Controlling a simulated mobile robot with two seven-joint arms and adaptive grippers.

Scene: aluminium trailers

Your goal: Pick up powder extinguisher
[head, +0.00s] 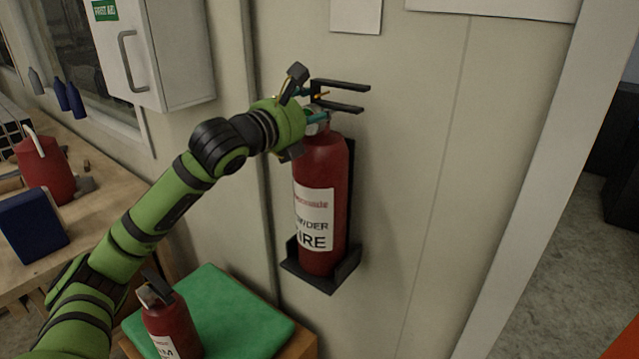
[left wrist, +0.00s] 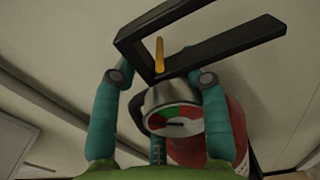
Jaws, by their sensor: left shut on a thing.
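The powder extinguisher (head: 320,200) is a red cylinder with a white label. It stands upright in a black wall bracket (head: 325,278). My left gripper (head: 318,118) comes in from the left at its neck, just below the black handle levers (head: 340,97). In the left wrist view the teal fingers of my left gripper (left wrist: 165,95) are shut around the neck, on either side of the pressure gauge (left wrist: 175,120). The handle (left wrist: 200,45) and a yellow pin (left wrist: 159,55) show above. The red body (left wrist: 215,135) is partly hidden behind the fingers. My right gripper is not in view.
A second, smaller red extinguisher (head: 172,325) stands on a green-topped stool (head: 235,310) below my left arm. A white first aid cabinet (head: 160,50) hangs at upper left. A wooden bench (head: 90,225) holds a red can (head: 42,168) and a blue box (head: 28,228). A doorway opens at right.

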